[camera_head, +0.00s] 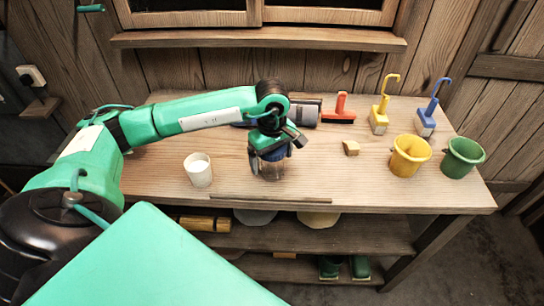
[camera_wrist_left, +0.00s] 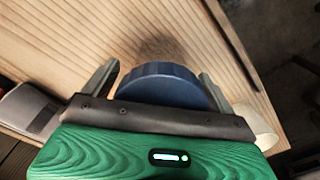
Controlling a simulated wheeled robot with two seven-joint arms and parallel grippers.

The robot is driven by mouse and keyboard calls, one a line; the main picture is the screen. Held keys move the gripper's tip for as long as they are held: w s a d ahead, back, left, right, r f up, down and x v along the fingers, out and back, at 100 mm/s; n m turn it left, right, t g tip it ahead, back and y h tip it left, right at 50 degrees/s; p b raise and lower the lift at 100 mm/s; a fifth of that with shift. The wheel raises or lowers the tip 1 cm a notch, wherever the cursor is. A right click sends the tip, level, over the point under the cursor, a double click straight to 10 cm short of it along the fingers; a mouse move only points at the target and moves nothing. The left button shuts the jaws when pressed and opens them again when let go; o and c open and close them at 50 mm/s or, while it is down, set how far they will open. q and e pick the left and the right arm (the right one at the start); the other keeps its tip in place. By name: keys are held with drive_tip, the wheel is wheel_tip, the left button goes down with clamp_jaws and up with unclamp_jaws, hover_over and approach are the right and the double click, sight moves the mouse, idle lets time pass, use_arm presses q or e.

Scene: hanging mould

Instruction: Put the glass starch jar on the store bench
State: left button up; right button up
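The glass starch jar (camera_head: 271,168) stands on or just above the wooden store bench (camera_head: 330,185), near its front edge in the middle. Its blue lid (camera_wrist_left: 165,82) shows from above in the left wrist view. My left gripper (camera_head: 271,160) comes down over the jar, one finger on each side. In the left wrist view, the fingers of this gripper (camera_wrist_left: 158,78) flank the lid closely, but I cannot tell whether they press on it. The gripper hides the upper part of the jar in the head view. My right gripper is not in view.
A white cup (camera_head: 199,170) stands left of the jar. A wooden block (camera_head: 351,148), yellow bucket (camera_head: 409,157) and green bucket (camera_head: 462,158) stand to the right. A lower shelf (camera_head: 350,237) holds more items. The bench front between jar and yellow bucket is clear.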

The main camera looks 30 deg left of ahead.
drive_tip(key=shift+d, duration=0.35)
use_arm(q)
drive_tip(key=shift+r, duration=0.35)
wheel_tip(320, 180, up, 7)
drive_tip(key=shift+w+f+b, duration=0.1)
drive_tip(key=shift+f+b, duration=0.05)
drive_tip(key=shift+b, duration=0.65)
wheel_tip(320, 180, up, 4)
drive_tip(key=shift+f+b, duration=0.1)
drive_tip(key=shift+b, duration=0.25)
drive_tip(key=shift+r, duration=0.6)
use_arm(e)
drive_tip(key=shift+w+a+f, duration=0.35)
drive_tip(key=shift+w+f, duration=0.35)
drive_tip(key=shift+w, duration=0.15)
